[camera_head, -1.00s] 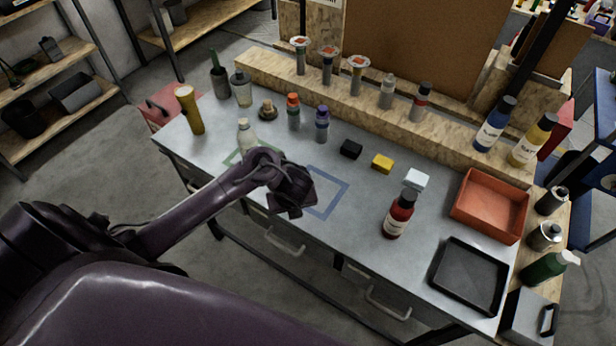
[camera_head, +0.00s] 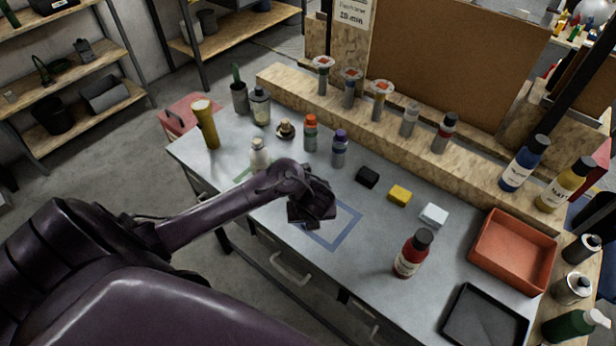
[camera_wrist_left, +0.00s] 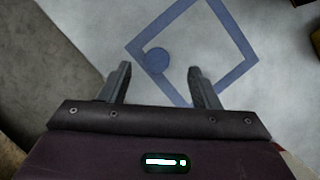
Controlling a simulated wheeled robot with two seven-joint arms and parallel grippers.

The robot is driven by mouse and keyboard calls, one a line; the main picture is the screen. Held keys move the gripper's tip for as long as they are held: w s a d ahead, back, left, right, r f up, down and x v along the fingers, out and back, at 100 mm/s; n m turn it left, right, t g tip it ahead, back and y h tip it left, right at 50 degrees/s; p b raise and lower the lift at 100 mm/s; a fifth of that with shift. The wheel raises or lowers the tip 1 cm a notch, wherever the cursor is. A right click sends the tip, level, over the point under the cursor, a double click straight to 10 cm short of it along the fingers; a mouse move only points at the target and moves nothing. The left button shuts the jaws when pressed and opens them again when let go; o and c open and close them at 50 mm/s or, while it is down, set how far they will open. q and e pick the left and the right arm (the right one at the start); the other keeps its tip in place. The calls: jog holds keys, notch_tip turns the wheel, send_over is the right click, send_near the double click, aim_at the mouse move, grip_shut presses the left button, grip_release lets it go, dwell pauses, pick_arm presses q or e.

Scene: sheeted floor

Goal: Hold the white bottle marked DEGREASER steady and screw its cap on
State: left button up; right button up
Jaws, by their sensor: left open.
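A white bottle (camera_head: 260,150) stands upright near the green outline at the left part of the bench, partly hidden behind my left arm. Its label is too small to read, and I cannot tell whether a cap is on it. My left gripper (camera_head: 311,212) is over the bench at the blue square outline (camera_head: 347,236), to the right of the white bottle. My right gripper is not visible.
A red bottle (camera_head: 411,254), black block (camera_head: 367,177), yellow block (camera_head: 399,195) and white block (camera_head: 433,215) stand right of the gripper. An orange-capped bottle (camera_head: 310,135) and purple-capped bottle (camera_head: 339,150) stand behind. A red bin (camera_head: 513,280) and black tray (camera_head: 447,338) are at right.

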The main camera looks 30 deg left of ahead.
pick_arm(q)
jog(key=shift+r, duration=0.1)
jog(key=x, duration=0.1)
jog(key=b+x, duration=0.1)
jog(key=x, duration=0.2)
jog(key=shift+s+f, duration=0.25)
jog(key=shift+f, duration=0.25)
jog(key=shift+w+a+f, duration=0.1)
jog(key=shift+f, duration=0.1)
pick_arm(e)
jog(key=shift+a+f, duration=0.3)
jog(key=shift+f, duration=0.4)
pick_arm(q)
jog(key=c, duration=1.1)
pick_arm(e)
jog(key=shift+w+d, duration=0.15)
